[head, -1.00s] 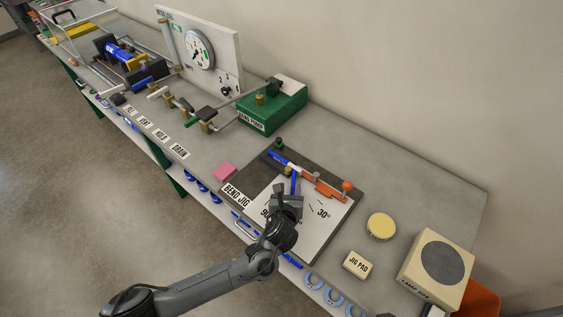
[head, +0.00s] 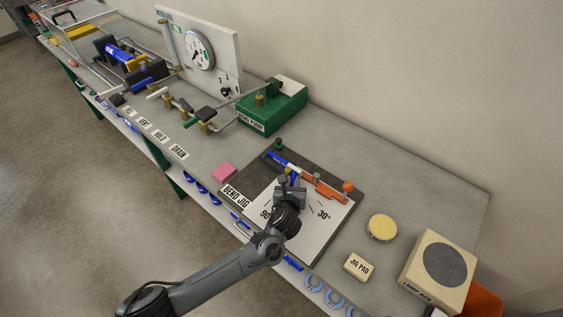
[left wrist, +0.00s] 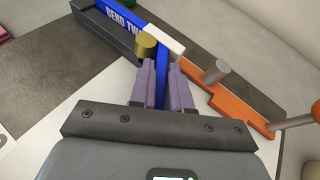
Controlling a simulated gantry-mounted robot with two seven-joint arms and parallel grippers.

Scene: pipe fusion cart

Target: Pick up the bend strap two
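The bend strap two (left wrist: 120,14) is a blue strip with white "BEND TW…" lettering, the rest of the label cut off. It has a white corner piece and a narrow blue leg pointing toward my gripper. In the head view the strap (head: 282,159) lies across the back of the bend jig (head: 262,187). My left gripper (head: 291,181) is over the jig's white plate. In the left wrist view its purple fingers (left wrist: 162,80) are close together on both sides of the blue leg, with little or no gap visible. My right gripper is not in view.
An orange bar (head: 328,192) with upright pegs lies just right of the strap. A brass post (left wrist: 146,46) stands beside the leg. A pink block (head: 224,172), green pump box (head: 272,110), jig pad (head: 359,267), yellow disc (head: 382,228) and beige box (head: 437,271) surround the jig.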

